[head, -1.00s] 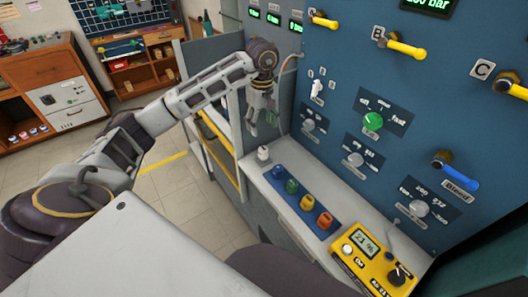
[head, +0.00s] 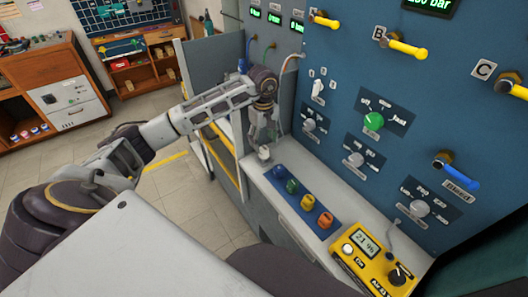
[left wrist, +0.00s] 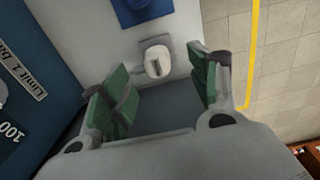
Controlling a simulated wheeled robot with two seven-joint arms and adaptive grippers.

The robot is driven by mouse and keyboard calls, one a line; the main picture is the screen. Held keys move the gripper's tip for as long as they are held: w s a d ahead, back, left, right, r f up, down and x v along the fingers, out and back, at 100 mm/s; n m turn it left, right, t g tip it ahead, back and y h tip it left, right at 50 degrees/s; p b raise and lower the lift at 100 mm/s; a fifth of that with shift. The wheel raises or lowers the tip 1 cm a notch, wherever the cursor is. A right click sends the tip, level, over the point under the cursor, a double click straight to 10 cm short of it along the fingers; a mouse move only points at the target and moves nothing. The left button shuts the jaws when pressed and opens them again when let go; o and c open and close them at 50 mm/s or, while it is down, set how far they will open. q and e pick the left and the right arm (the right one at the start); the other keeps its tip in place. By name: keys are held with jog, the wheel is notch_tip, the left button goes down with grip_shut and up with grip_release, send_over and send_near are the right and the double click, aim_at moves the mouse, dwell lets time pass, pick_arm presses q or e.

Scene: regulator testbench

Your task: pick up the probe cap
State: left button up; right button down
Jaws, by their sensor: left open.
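A small white cap, seemingly the probe cap (head: 264,154), stands at the far end of the light grey ledge. In the left wrist view the white cap (left wrist: 157,62) sits on a grey square base, ahead of and between the green-padded fingers. My left gripper (head: 263,140) points down just above the cap, open and empty. In the left wrist view the open left gripper (left wrist: 152,88) has a finger on each side, and no contact with the cap shows. My right gripper is not in view.
A blue strip (head: 333,228) with blue, green, yellow and orange caps lies on the ledge. A yellow meter (head: 372,262) is at its near end. The blue panel (head: 330,130) with knobs and yellow-handled valves rises close beside the gripper.

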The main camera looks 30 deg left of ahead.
aim_at(265, 149)
pick_arm(q)
jog(key=shift+f, duration=0.75)
jog(key=shift+w+d+f, duration=0.1)
jog(key=shift+w+f, duration=0.05)
jog(key=shift+f, duration=0.7)
jog(key=shift+w+f, duration=0.1)
jog(key=shift+f, duration=1.6)
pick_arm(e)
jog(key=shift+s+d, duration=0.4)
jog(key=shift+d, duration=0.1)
pick_arm(q)
jog(key=shift+c, duration=0.3)
jog(key=c, duration=1.1)
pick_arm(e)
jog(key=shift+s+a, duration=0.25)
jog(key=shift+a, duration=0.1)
